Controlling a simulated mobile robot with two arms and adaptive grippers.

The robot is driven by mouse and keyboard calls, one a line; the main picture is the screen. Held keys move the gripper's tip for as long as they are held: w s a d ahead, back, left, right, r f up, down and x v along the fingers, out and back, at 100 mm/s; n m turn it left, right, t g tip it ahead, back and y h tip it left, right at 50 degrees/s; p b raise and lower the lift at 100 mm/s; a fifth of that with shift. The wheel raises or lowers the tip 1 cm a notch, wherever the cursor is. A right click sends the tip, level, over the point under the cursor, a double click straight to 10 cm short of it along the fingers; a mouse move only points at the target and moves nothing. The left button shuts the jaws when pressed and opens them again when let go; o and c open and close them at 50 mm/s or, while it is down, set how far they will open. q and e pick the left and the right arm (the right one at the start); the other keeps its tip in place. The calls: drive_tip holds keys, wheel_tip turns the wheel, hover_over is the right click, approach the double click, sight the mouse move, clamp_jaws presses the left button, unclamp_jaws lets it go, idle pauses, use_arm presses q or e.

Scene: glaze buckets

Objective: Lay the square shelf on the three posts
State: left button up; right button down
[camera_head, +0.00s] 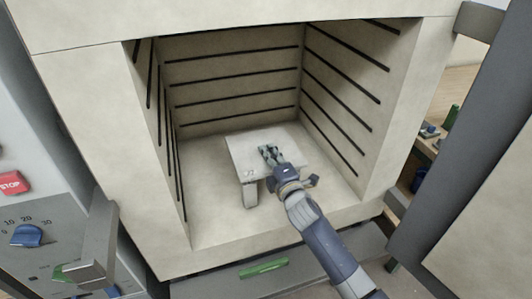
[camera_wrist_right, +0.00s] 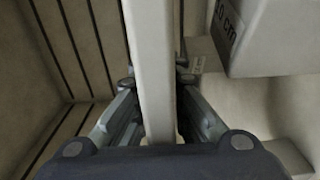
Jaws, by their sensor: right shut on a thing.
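The pale square shelf (camera_head: 238,147) is level inside the kiln, above its floor. My right gripper (camera_head: 268,154) is shut on the shelf's near edge, one finger over its top. In the right wrist view the shelf shows edge-on as a pale strip (camera_wrist_right: 150,60) between the fingers. A pale post (camera_head: 250,196) shows under the shelf's front left corner. In the wrist view a post marked "10 cm" (camera_wrist_right: 275,40) is close beside the strip; I cannot tell if they touch. The other posts are mostly hidden. My left gripper is not in view.
The kiln's side walls (camera_head: 340,90) and back wall carry dark grooves and close in around the shelf. The kiln floor (camera_head: 205,215) is clear at the front left. The open door (camera_head: 470,170) stands at the right; a control panel (camera_head: 35,225) is at the left.

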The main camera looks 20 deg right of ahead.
drive_tip(key=shift+w+a+f, duration=0.1)
drive_tip(key=shift+f, duration=0.65)
drive_tip(key=shift+f+b, duration=0.3)
drive_tip(key=c, duration=2.1)
unclamp_jaws()
drive_tip(key=shift+f, duration=0.35)
drive_tip(key=o, duration=0.4)
drive_tip(key=shift+r, duration=0.1)
drive_tip(key=shift+o, duration=0.2)
drive_tip(key=shift+s, duration=0.2)
